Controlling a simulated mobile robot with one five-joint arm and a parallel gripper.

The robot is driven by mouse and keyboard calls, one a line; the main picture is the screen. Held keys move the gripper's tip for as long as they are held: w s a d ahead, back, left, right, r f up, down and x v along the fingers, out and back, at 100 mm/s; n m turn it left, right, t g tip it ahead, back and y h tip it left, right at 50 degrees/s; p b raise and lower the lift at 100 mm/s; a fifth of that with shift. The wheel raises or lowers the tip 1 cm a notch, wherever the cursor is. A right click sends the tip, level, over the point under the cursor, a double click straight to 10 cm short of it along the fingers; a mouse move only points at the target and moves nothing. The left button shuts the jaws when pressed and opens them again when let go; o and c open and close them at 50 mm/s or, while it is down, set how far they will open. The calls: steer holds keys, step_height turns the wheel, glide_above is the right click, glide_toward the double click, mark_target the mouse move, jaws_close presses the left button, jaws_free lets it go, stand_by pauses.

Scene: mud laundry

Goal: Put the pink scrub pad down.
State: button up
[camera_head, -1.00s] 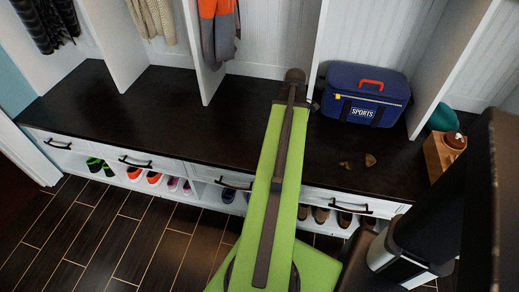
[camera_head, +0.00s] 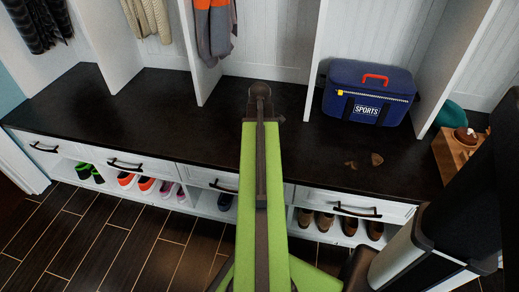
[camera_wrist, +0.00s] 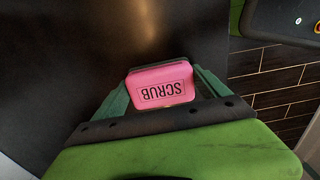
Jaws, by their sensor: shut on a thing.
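The pink scrub pad (camera_wrist: 160,85) shows in the wrist view, with the word SCRUB upside down on its face. My gripper (camera_wrist: 160,86) is shut on it, with one green finger at each side. The dark bench top (camera_wrist: 60,60) lies beyond the pad; I cannot tell whether they touch. In the head view my green arm reaches over the bench top (camera_head: 180,115), and its own links hide the pad and the fingers.
A blue SPORTS bag (camera_head: 367,92) stands on the bench at the right. Small brown pieces (camera_head: 376,159) lie before it. A wooden box (camera_head: 455,155) is at the far right. White dividers (camera_head: 190,50) rise behind. The bench's left stretch is clear.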

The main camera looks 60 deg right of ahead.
steer(key=shift+r, duration=0.1)
steer(key=o, duration=1.8)
steer(key=shift+c, duration=0.2)
step_height(320, 180, up, 12)
steer(key=p, duration=1.2)
